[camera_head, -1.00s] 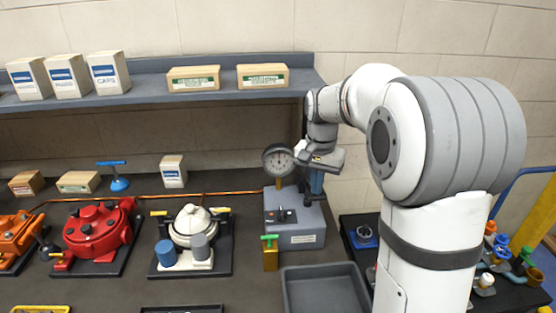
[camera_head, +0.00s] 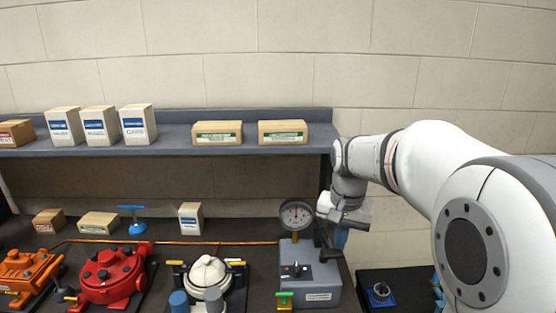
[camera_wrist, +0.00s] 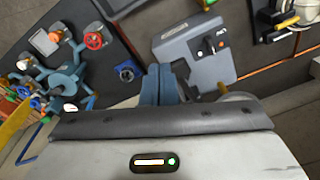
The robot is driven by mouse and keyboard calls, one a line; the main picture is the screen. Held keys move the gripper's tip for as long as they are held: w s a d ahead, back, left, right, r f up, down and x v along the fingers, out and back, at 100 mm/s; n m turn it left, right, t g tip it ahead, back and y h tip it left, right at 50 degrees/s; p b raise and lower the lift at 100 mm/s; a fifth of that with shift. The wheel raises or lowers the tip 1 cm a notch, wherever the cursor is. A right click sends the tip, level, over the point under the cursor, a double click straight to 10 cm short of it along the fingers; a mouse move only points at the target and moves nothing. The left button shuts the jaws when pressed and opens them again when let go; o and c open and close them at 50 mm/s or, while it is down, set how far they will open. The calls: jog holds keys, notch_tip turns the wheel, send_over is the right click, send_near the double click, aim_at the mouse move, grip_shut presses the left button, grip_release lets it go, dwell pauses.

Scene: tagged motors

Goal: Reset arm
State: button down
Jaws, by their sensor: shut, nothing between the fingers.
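My arm reaches in from the right in the head view. My gripper (camera_head: 338,238) hangs beside the grey test box with a round gauge (camera_head: 297,214), at its right side. In the wrist view my gripper's blue fingers (camera_wrist: 159,84) are together with nothing between them. The grey box (camera_wrist: 197,52) lies just beyond them there, with its switch panel facing up. Whether the fingers touch the box cannot be told.
A red motor (camera_head: 108,272), an orange motor (camera_head: 27,273) and a white-topped motor (camera_head: 207,272) stand on the dark bench. A shelf (camera_head: 180,146) above carries several cartons. A blue-fitted valve assembly (camera_wrist: 65,75) shows in the wrist view.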

jog(key=s+f+n+t, duration=0.1)
jog(key=s+f+n, duration=0.1)
jog(key=s, duration=0.7)
jog(key=s+f+n+t+b, duration=0.1)
jog(key=s+n, duration=0.1)
jog(key=s, duration=0.8)
jog(key=shift+f+n+t, duration=0.3)
jog(key=shift+f+n, duration=0.05)
jog(key=shift+n, duration=0.05)
jog(key=c, duration=2.2)
grip_release()
